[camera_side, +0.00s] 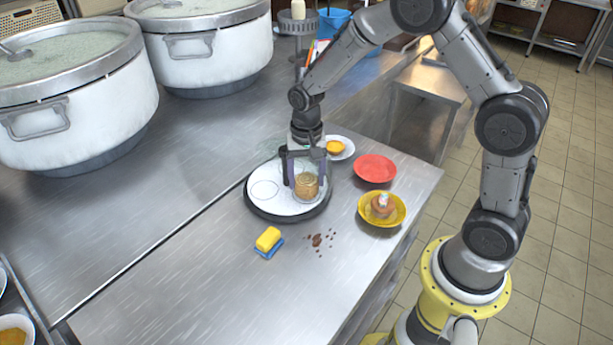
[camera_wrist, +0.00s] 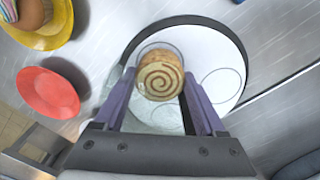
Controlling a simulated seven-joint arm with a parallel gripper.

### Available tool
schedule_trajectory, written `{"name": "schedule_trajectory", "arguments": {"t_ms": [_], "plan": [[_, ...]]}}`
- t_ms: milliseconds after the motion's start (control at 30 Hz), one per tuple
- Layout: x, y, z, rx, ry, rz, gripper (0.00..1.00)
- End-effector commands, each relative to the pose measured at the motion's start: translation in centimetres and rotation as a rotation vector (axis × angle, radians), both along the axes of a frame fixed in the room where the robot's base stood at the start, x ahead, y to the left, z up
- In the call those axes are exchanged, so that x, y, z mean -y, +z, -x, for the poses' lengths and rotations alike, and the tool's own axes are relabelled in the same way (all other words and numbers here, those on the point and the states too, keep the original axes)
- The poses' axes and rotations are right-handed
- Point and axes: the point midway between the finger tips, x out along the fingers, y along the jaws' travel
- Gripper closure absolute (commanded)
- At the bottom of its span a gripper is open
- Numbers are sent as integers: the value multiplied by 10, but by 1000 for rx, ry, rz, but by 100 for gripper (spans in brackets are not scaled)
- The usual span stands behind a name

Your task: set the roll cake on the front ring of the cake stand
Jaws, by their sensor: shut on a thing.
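The roll cake (camera_side: 307,186) is a short tan cylinder; the wrist view shows its brown spiral end (camera_wrist: 159,79). My gripper (camera_side: 305,182) is shut on it, with a purple finger on either side. The cake is upright over the right front part of the cake stand (camera_side: 284,205), a white disc with a dark rim. In the wrist view the stand (camera_wrist: 205,50) shows thin ring outlines. One ring surrounds the cake, and an empty ring (camera_side: 264,190) lies to its left in the side view. I cannot tell whether the cake's base touches the stand.
A red dish (camera_side: 375,168), a yellow bowl (camera_side: 368,215) holding a brown pastry, and a white plate (camera_side: 346,153) with an orange item stand right of the stand. A sponge (camera_side: 268,239) and brown bits (camera_side: 318,241) lie in front. Stockpots (camera_side: 90,110) stand behind left.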

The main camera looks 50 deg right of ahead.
Motion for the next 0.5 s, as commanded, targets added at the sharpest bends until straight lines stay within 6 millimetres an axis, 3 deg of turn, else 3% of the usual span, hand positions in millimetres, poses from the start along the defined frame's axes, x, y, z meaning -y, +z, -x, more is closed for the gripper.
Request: {"name": "schedule_trajectory", "arguments": {"t_ms": [500], "plan": [[0, -5, 0, 1, 0, 0, 82]]}}
